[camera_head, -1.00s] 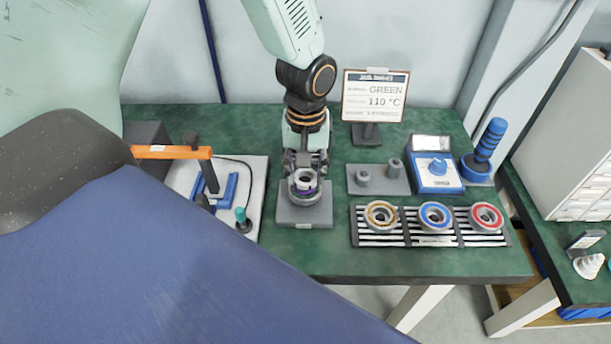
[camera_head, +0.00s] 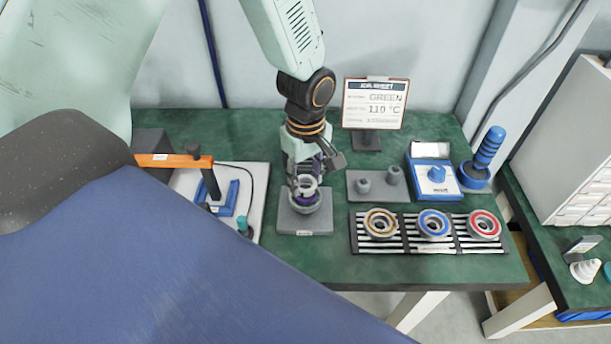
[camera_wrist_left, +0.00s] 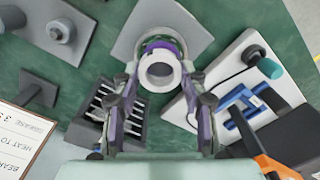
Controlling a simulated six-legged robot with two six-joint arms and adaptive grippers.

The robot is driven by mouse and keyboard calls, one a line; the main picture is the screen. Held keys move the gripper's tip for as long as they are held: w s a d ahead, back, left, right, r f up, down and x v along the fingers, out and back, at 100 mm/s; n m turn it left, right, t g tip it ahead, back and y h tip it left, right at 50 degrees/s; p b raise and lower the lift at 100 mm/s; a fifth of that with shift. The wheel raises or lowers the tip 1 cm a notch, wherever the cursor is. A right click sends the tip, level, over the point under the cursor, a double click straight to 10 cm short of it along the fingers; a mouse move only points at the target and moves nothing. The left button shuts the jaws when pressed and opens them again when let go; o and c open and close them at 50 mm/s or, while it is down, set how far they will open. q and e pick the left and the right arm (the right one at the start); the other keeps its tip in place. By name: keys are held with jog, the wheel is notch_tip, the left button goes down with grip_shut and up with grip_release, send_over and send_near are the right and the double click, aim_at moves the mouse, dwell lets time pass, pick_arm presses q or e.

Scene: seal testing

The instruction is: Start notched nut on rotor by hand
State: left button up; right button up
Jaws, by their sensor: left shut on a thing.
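My left gripper (camera_head: 308,180) reaches down over a grey block (camera_head: 318,222) and is shut on the pale notched nut (camera_head: 307,182). In the left wrist view the nut is a light ring (camera_wrist_left: 145,72) between the two fingertips (camera_wrist_left: 161,78). The rotor, with a purple band (camera_wrist_left: 163,45), stands on the block directly below the nut; it also shows in the head view (camera_head: 308,206). I cannot tell whether the nut's threads have caught. My right gripper is not in view.
A striped rack (camera_head: 405,242) with brown, blue and red-ringed bearings lies to the right. Behind it are a grey plate (camera_head: 365,197) with two small parts, a blue device (camera_head: 432,178) and a sign (camera_head: 375,103). A white board (camera_head: 263,195) with a blue fixture lies left.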

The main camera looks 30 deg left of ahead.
pick_arm(q)
jog(key=shift+s+d+r, duration=0.15)
jog(key=shift+s, duration=0.05)
jog(key=shift+w, duration=0.2)
jog(key=shift+s+p, duration=0.1)
jog(key=shift+p, duration=0.2)
dwell(0.5)
jog(key=shift+p, duration=0.3)
dwell(0.3)
dwell(0.6)
jog(key=shift+f, duration=0.5)
dwell(0.4)
